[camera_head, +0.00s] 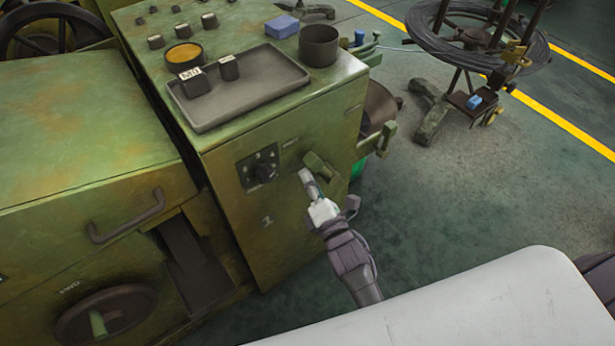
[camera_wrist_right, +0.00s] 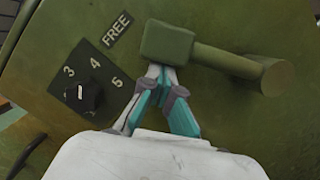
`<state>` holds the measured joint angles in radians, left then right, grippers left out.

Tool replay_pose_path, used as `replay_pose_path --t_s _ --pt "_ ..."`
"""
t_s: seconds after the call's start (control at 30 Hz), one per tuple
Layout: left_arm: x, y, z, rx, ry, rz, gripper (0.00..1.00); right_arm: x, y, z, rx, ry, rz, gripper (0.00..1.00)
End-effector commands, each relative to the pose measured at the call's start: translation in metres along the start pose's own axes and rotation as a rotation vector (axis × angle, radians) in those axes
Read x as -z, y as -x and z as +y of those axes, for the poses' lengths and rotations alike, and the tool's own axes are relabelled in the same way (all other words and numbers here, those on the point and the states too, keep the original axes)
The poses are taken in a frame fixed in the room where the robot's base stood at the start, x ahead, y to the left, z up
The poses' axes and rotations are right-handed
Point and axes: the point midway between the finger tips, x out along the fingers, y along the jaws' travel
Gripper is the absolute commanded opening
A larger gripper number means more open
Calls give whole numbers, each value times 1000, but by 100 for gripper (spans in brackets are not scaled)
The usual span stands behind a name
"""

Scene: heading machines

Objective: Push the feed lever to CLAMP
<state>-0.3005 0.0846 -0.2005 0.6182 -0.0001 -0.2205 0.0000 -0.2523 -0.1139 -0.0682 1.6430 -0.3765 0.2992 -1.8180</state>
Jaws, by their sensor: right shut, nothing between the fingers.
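The feed lever (camera_head: 320,166) is a green handle on the front of the green machine. In the right wrist view, the lever (camera_wrist_right: 228,62) has a blocky hub and a rod with a thicker knob at its right end. A FREE label (camera_wrist_right: 117,27) is left of the hub; no CLAMP label is readable. My right gripper (camera_head: 307,177) is shut and empty in front of the lever's left part. In the wrist view its fingertips (camera_wrist_right: 160,74) are just below the hub; I cannot tell whether they touch. My left gripper is not in view.
A dark selector dial (camera_head: 263,172) is left of the lever. A grey tray (camera_head: 240,103) and a dark cup (camera_head: 318,45) stand on the machine top. A wire coil stand (camera_head: 470,55) is at the back right.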

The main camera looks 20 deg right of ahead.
Motion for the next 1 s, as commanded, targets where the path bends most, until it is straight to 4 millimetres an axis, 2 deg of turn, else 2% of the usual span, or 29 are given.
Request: replay_pose_path --t_s 0.47,0.77,1.0 --pt "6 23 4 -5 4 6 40 -19 -5 7 28 -113 -1 0" --pt "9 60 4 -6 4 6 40 -51 -13 12 84 -335 -1 0" --pt "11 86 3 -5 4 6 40 -80 -20 5 139 -554 0 0"
